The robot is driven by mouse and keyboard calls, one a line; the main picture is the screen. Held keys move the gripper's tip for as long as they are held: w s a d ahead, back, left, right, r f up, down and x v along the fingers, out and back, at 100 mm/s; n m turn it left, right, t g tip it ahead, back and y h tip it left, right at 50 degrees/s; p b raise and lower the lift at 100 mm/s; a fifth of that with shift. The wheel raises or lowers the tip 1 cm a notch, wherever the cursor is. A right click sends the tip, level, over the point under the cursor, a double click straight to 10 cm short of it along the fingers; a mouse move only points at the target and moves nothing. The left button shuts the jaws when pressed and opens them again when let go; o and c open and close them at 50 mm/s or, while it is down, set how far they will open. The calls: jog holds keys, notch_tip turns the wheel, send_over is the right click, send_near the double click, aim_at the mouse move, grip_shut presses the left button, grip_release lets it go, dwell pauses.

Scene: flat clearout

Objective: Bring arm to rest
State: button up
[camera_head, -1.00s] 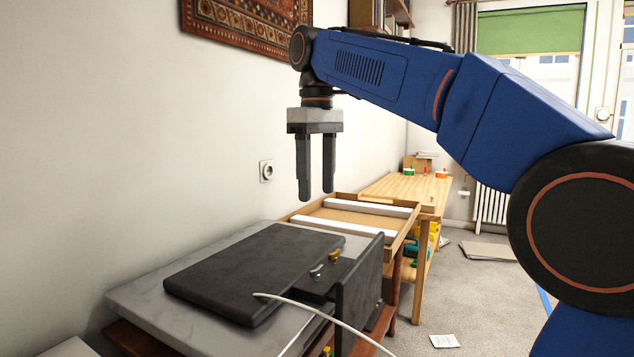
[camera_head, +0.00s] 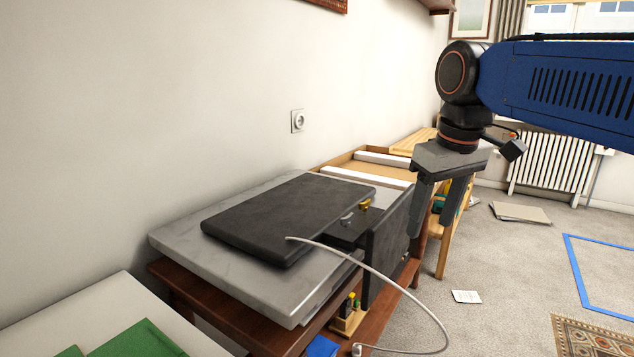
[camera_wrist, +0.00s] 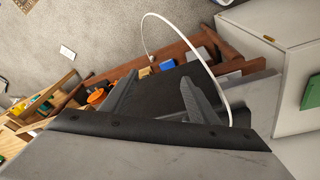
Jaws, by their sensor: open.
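My gripper (camera_head: 439,200) hangs from my blue arm at the right of the head view, fingers pointing down. It is open, and nothing shows between its fingers. It appears to the right of a dark flat panel with an upright dark plate (camera_head: 388,240), at about that plate's height in the picture. In the wrist view my two fingers (camera_wrist: 160,100) reach out apart over dark surfaces, with the wooden stand and carpet beyond.

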jog(key=s+d+f+m+t, duration=0.1)
jog(key=s+d+f+m, duration=0.1)
jog(key=s+d+f, duration=0.2)
jog(key=s+d+f+m+t, duration=0.1)
jog(key=s+d+f, duration=0.3)
jog(key=s+f, duration=0.6)
notch_tip(320, 180, down, 8)
jog(key=shift+s+f+m, duration=0.1)
jog(key=shift+s+m, duration=0.15)
jog(key=shift+m, duration=0.65)
